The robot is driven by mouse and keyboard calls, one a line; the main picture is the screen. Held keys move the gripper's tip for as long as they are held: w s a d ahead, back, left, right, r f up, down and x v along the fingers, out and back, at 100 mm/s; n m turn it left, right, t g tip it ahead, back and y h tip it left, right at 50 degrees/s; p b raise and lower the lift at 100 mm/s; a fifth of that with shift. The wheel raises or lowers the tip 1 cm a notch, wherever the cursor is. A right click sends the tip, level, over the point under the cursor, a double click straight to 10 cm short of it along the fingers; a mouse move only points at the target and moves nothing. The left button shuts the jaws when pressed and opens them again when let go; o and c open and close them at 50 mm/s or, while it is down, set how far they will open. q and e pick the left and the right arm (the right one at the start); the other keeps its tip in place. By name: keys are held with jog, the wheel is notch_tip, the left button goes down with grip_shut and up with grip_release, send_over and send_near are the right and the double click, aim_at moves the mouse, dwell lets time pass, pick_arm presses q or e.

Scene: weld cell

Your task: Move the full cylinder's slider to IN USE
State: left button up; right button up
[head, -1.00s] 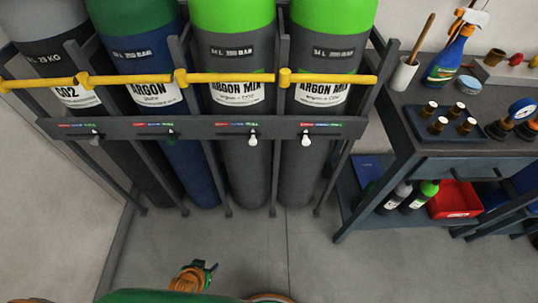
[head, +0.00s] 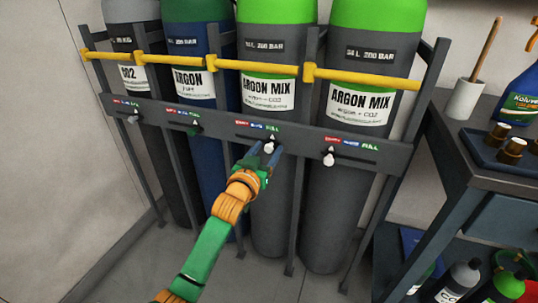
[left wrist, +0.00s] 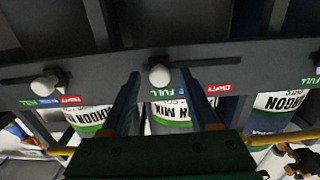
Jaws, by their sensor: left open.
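The third cylinder from the left, labelled ARGON MIX (head: 268,93), is grey with a green top. Its slider has a pale knob (head: 269,147) on the grey rack bar, at the FULL end of its red, blue and green strip. In the left wrist view, which is upside down, this knob (left wrist: 159,74) is beside the green FULL mark. My left gripper (head: 267,153) is open at the knob. In the wrist view its two fingers flank the knob with gaps on both sides; whether they reach around it in depth I cannot tell. My right gripper is out of view.
The rightmost ARGON MIX cylinder (head: 360,100) has its knob (head: 329,157) towards the red end. CO2 (head: 132,75) and blue ARGON (head: 192,85) cylinders stand left. A yellow rail (head: 258,68) crosses above the bar. A workbench (head: 470,190) stands at right.

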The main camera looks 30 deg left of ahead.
pick_arm(q)
grip_shut()
jog(key=shift+f, duration=0.1)
dwell(1.3)
